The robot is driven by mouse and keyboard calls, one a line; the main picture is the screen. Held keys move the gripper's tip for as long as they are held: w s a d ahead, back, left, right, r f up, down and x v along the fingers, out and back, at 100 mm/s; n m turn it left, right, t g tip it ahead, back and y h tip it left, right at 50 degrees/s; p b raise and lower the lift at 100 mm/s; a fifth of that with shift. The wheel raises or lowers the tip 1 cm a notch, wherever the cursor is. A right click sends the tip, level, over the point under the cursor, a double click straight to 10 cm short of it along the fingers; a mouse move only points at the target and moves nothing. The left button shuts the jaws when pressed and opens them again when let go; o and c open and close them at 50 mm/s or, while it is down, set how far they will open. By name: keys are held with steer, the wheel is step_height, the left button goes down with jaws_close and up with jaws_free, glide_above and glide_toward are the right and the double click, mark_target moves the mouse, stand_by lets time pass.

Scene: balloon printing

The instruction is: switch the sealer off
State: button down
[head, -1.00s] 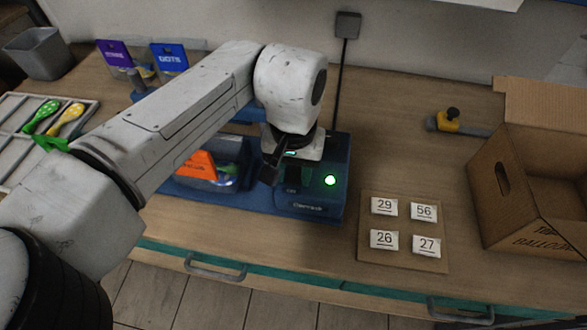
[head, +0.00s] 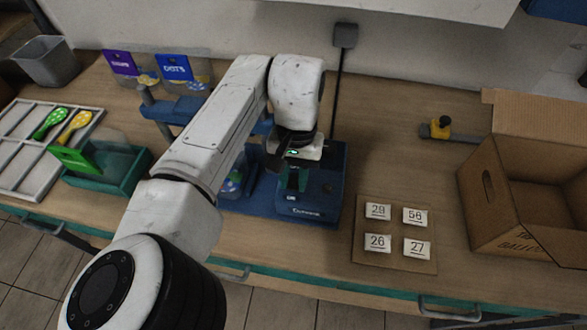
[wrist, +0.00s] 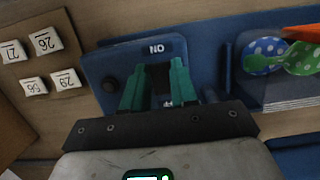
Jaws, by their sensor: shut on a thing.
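The sealer (head: 325,180) is a blue box on the bench, and it also shows in the wrist view (wrist: 215,58). My gripper (head: 293,180) points down over its top panel. In the wrist view the teal fingers (wrist: 158,88) are shut on the dark switch (wrist: 158,76), between an ON label (wrist: 157,48) and a second label mostly hidden by the fingers. The round lamp (wrist: 110,84) beside the switch is dark. In the head view my gripper hides the switch.
A card with number tiles (head: 395,258) lies right of the sealer, with an open cardboard box (head: 520,210) beyond. A green bin (head: 120,165) and a balloon tray (head: 30,165) stand left. A black cable (head: 338,90) runs behind.

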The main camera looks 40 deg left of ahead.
mark_target(296, 173)
steer(key=shift+w+a+r+g, duration=0.15)
steer(key=shift+w+g, duration=0.05)
steer(key=shift+g, duration=0.2)
steer(key=shift+h, duration=0.3)
steer(key=c, duration=0.9)
jaws_free()
steer(key=shift+s, duration=0.1)
steer(key=b+v, duration=0.1)
steer(key=v, duration=0.9)
steer(key=shift+r, duration=0.3)
